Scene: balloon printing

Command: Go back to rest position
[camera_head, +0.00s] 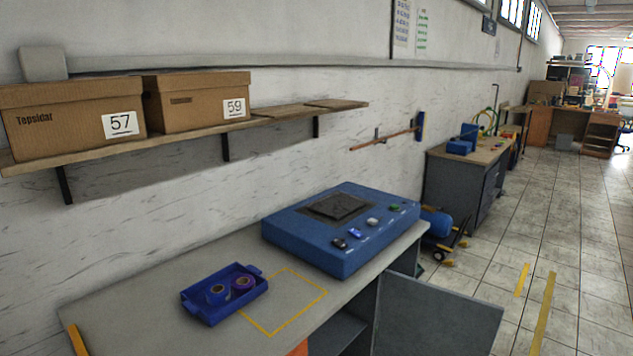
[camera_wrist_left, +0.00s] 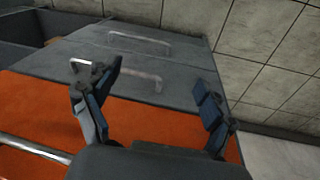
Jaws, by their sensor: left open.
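My left gripper (camera_wrist_left: 155,95) shows only in the left wrist view. Its two dark fingers with blue pads are spread wide, with nothing held between them. Beyond it are grey cabinet fronts (camera_wrist_left: 190,65) with metal handles, and an orange panel (camera_wrist_left: 45,100) lies behind the fingers. The left finger overlaps one handle (camera_wrist_left: 140,78) in the picture; I cannot tell whether they touch. No gripper or arm shows in the head view, and my right gripper is in neither view.
A grey workbench (camera_head: 150,285) holds a blue machine (camera_head: 345,245) and a blue tray (camera_head: 205,312) with tape rolls. A cabinet door (camera_head: 440,318) stands open below. Two boxes sit on a wall shelf (camera_head: 285,112). The tiled floor (camera_head: 580,240) at right is mostly clear.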

